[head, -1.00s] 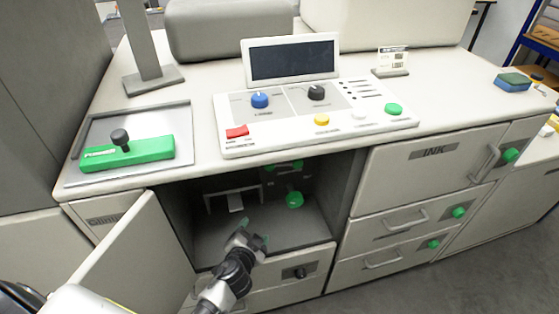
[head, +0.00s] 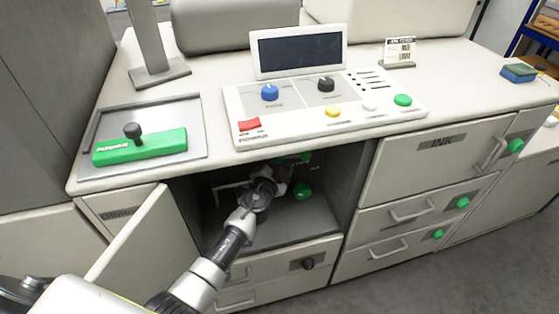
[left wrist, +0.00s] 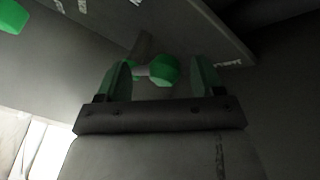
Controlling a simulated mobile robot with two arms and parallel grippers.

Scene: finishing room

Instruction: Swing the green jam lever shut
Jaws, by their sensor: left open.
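The open cabinet bay under the control panel holds a dark mechanism with green parts. A green handle (head: 302,158) shows at its top, partly hidden by my gripper, and a round green knob (head: 302,191) sits lower right. I cannot tell for sure which is the jam lever. My left gripper (head: 277,178) is inside the bay, left of the knob. In the left wrist view its green fingers are open, and a green knob on a pale stem (left wrist: 163,70) shows between and beyond them; contact cannot be told. Another green piece (left wrist: 12,16) is at the upper left. My right gripper is out of view.
The open cabinet door (head: 140,245) stands left of my arm. Closed drawers (head: 400,210) with green knobs are to the right. The bay's walls and ceiling are close around the gripper.

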